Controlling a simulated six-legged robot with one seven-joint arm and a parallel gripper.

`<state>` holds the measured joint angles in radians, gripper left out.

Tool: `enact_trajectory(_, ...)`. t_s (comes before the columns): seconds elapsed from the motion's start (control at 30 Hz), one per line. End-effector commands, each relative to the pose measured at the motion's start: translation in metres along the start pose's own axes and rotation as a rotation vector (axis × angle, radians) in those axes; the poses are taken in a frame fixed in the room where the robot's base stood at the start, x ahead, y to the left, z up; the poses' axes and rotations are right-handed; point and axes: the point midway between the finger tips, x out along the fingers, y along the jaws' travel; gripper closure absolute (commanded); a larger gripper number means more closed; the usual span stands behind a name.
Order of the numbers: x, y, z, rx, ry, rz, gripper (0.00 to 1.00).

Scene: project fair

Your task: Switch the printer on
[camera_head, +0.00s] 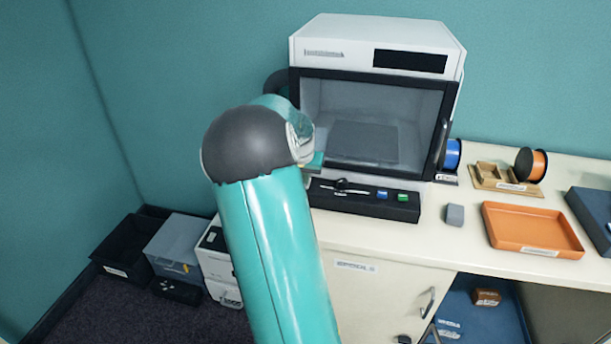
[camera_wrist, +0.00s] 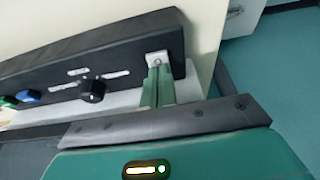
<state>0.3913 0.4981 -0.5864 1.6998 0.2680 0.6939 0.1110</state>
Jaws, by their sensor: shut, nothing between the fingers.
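The printer (camera_head: 300,60) is a white box with a black-framed window and a dark display. A black control panel (camera_head: 365,208) sits in front of it; it also shows in the wrist view (camera_wrist: 125,52). The panel carries a black knob (camera_wrist: 92,90), a blue button (camera_wrist: 28,96) and a green button (camera_wrist: 8,102). My gripper (camera_wrist: 158,68) is shut and empty, its green fingers together over the panel's end beyond the knob. At their tips is a small pale square with a round spot; I cannot tell if they touch it. In the head view my arm hides most of the gripper.
An orange tray (camera_head: 535,247), a grey block (camera_head: 454,215), a blue spool (camera_head: 452,154) and an orange spool (camera_head: 538,164) stand right of the panel on the pale worktop. Bins (camera_head: 172,243) stand on the floor at left. My arm covers the worktop's left end.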

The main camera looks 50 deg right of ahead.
Motion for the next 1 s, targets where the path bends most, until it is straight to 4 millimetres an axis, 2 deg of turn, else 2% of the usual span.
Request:
enact_trajectory(0.17,0.0,-0.001,0.001,-0.001,-0.005,0.0,1.0)
enact_trajectory(0.27,-0.007,0.001,-0.002,-0.001,-0.002,-0.001,1.0)
enact_trajectory(0.47,-0.042,0.005,-0.012,-0.002,0.002,-0.003,1.0)
enact_trajectory(0.8,-0.115,0.005,-0.011,-0.004,0.001,-0.003,1.0)
enact_trajectory(1.0,-0.136,0.006,-0.012,-0.003,0.001,-0.001,1.0)
